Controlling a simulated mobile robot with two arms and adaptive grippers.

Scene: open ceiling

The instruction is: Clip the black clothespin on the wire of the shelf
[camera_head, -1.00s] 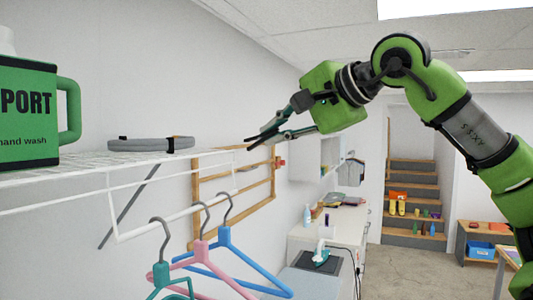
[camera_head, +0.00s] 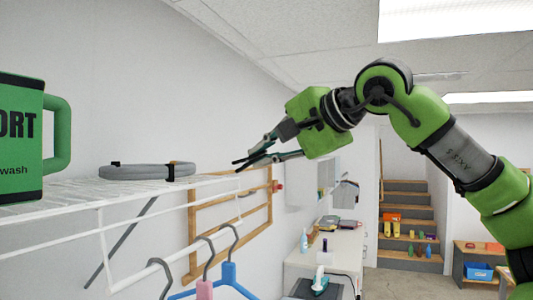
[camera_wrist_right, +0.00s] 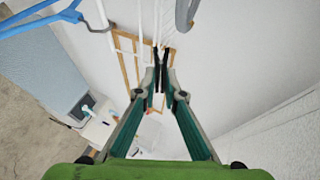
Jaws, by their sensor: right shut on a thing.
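The white wire shelf (camera_head: 75,192) runs in from the left in the head view, and its right end lies just below the gripper tips. My right gripper (camera_head: 246,162) is shut on the black clothespin (camera_head: 240,161), a thin dark piece at the fingertips. In the wrist view the clothespin (camera_wrist_right: 160,66) shows as two dark prongs between the fingertips of my right gripper (camera_wrist_right: 163,90), pointing to the white shelf wires (camera_wrist_right: 141,25). In the picture it is close to the shelf end; I cannot tell if it touches. My left gripper is in neither view.
A green jug (camera_head: 20,145) and a grey coiled strap (camera_head: 147,171) sit on the shelf. Hangers, including a blue one (camera_head: 229,270), hang from the rail below. A wooden wall rack (camera_head: 262,216) is behind the gripper. The air to the right is open.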

